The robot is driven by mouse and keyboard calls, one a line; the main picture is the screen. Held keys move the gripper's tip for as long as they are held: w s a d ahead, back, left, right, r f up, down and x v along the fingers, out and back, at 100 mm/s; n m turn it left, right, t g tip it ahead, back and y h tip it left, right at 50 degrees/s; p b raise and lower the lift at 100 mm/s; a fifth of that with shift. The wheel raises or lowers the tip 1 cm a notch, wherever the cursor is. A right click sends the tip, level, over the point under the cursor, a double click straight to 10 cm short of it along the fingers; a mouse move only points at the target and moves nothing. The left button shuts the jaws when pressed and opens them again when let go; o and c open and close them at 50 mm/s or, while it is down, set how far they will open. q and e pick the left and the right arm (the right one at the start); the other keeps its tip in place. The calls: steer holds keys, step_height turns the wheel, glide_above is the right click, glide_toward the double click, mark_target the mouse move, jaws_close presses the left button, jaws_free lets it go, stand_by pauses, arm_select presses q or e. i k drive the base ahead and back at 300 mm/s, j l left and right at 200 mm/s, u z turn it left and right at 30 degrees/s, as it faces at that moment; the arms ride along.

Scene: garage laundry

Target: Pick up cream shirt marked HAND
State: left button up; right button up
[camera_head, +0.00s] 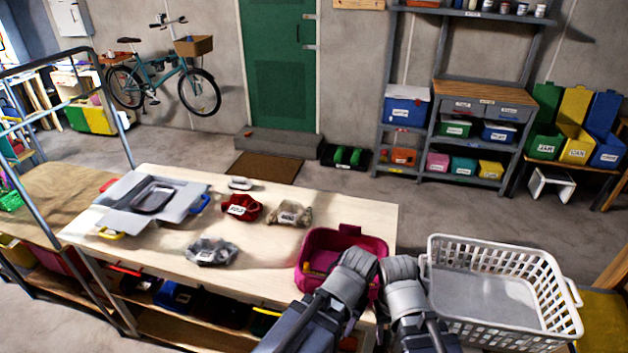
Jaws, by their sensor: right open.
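A cream or beige shirt (290,214) lies crumpled on the light wooden table (350,217), with a white label whose lettering is too small to read surely. A red cloth (241,207) with a label lies just left of it, and a grey cloth (212,252) with a label lies nearer me. My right gripper (402,270) is beside the table's right end, apart from the shirt, open. My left gripper (357,265) is over the right side of a pink basket (312,240), also apart from the shirt; its fingers cannot be made out.
The pink basket stands at the table's near right corner, with something yellow inside. A white laundry basket (572,322) stands right of my arms. A grey folding board (120,222) with a tray (153,197) takes up the table's left. Table space right of the shirt is clear.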

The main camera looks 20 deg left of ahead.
mark_target(288, 213)
steer(key=j+z, duration=0.15)
steer(key=z, duration=0.3)
steer(key=j+z, duration=0.1)
steer(key=z, duration=0.3)
steer(key=k+j+z, duration=0.25)
steer(key=j, duration=0.15)
steer(key=k+j+z, duration=0.25)
steer(key=j, duration=0.15)
steer(key=k+j+z, duration=0.25)
steer(key=k+j, duration=0.15)
steer(key=j, duration=0.2)
steer(key=k+j, duration=0.15)
steer(key=j, duration=0.2)
steer(key=k+j, duration=0.15)
steer(key=j, duration=0.25)
steer(key=i+j, duration=0.25)
steer(key=j+z, duration=0.05)
steer(key=j, duration=0.05)
